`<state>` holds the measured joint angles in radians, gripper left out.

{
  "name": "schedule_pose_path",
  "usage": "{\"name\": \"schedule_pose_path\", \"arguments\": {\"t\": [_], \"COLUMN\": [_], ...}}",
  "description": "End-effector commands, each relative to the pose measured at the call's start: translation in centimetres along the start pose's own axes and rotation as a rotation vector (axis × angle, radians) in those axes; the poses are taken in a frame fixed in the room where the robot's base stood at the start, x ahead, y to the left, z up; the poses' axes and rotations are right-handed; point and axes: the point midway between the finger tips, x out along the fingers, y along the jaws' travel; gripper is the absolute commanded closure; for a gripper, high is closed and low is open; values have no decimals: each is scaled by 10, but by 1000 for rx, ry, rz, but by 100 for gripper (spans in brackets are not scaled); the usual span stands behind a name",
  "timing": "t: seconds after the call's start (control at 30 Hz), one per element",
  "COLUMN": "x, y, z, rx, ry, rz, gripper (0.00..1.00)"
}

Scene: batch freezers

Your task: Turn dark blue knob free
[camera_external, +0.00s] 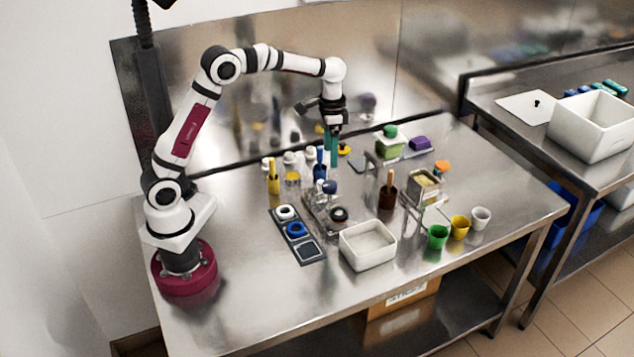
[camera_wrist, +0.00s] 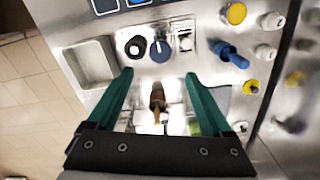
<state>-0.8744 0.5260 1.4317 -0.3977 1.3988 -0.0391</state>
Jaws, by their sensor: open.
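The dark blue knob (camera_external: 329,187) is a round cap on a small metal fixture (camera_external: 316,208) in the middle of the table. It also shows in the wrist view (camera_wrist: 160,50), with a pale mark on its face. My gripper (camera_external: 333,165) hangs above the table, fingers down, above and apart from the knob. In the wrist view its teal fingers (camera_wrist: 157,73) are spread wide with nothing between the tips. The knob appears just beyond the fingertips, between their lines. The knob's underside and its link to the fixture are hidden.
A black ring-shaped part (camera_wrist: 136,46) sits beside the knob. A brown bottle-like item (camera_external: 387,190), white bin (camera_external: 368,246), dark tray with rings (camera_external: 307,251) and blue bottle (camera_external: 319,163) stand around it. Coloured cups (camera_external: 459,227) are at right. Table's front left is clear.

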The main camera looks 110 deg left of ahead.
Motion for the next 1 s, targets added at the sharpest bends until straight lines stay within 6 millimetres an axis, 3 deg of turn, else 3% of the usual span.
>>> {"name": "schedule_pose_path", "arguments": {"t": [0.1, 0.23, 0.77, 0.87, 0.97, 1.0], "x": [-28, -46, -52, -65, -77, -76], "y": [0, 0, 7, 55, 131, 156], "z": [-1, 0, 2, 22, 80, 111], "rx": [0, -1, 14, 127, 348, 446], "ry": [3, 2, 0, -7, -16, -20], "rz": [0, 0, -1, -18, -53, -69], "gripper": [16, 16, 16, 16, 16, 16]}}
